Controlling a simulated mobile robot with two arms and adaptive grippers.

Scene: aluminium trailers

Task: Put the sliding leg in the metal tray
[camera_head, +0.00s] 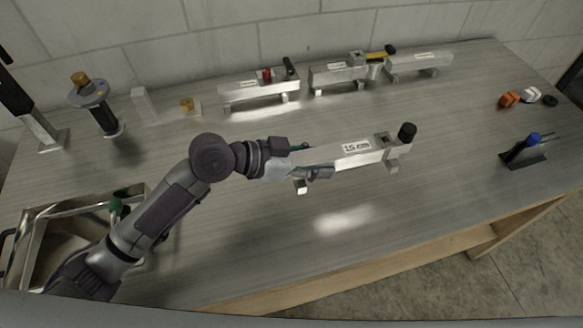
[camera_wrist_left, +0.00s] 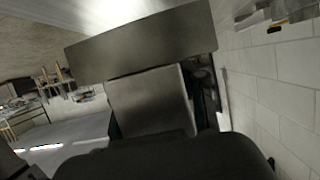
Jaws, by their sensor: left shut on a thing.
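My left gripper (camera_head: 308,160) is shut on the left end of a labelled metal bar (camera_head: 372,153) in the head view. The bar has short legs, a small metal block and a black knob near its right end. I cannot tell which part is the sliding leg, or whether the bar's legs touch the table. In the left wrist view a wide grey metal plate and a narrower metal block (camera_wrist_left: 152,103) fill the middle, close to the gripper. The metal tray (camera_head: 40,218) stands at the lower left, partly hidden by my left arm. My right gripper is not in view.
Similar metal bars (camera_head: 258,90) stand along the back wall. A round-topped stand (camera_head: 103,115) is at the back left. Orange and white pieces (camera_head: 510,99) and a blue-topped holder (camera_head: 525,151) are at the right. The table's front middle is clear.

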